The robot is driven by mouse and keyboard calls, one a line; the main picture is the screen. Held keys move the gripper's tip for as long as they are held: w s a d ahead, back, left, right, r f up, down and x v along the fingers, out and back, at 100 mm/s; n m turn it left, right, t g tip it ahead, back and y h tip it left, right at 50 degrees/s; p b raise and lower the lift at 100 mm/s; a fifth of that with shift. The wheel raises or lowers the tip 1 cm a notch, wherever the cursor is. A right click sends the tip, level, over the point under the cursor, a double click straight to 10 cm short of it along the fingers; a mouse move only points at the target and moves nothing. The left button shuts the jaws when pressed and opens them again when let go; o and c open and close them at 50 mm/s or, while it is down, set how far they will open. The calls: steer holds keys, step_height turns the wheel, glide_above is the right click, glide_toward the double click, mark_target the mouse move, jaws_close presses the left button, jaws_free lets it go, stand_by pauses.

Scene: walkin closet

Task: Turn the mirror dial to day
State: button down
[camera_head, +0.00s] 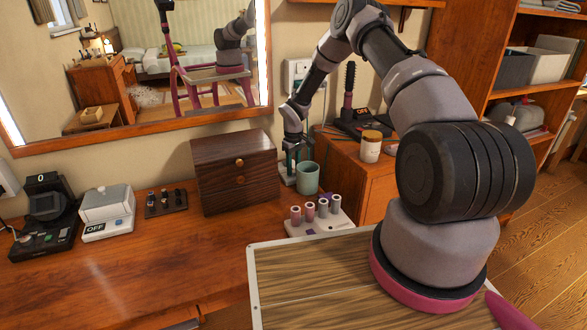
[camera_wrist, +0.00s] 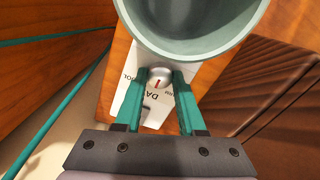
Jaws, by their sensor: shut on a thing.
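The mirror dial (camera_wrist: 159,72) is a small silver knob with a red mark, on a white label plate (camera_wrist: 133,104). The plate carries lettering: DA shows below the knob, OL to the left and RM to the right, partly covered. The red mark lies on the knob's lower side, roughly towards the DA lettering. My gripper (camera_wrist: 159,78) has its two teal fingers closed on the knob's sides. In the head view my gripper (camera_head: 294,158) points down behind the green cup, and the knob is hidden. The lit mirror (camera_head: 150,70) hangs on the wall.
A green cup (camera_head: 307,178) stands very close to my fingers; its rim (camera_wrist: 250,40) fills the top of the wrist view. A brown wooden box (camera_head: 235,170) is left of it. A lipstick stand (camera_head: 318,222) is in front. A candle jar (camera_head: 370,147) stands right.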

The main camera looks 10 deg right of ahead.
mark_target(294, 171)
steer(key=c, duration=0.5)
jaws_free()
step_height(294, 171, up, 11)
stand_by(0.4)
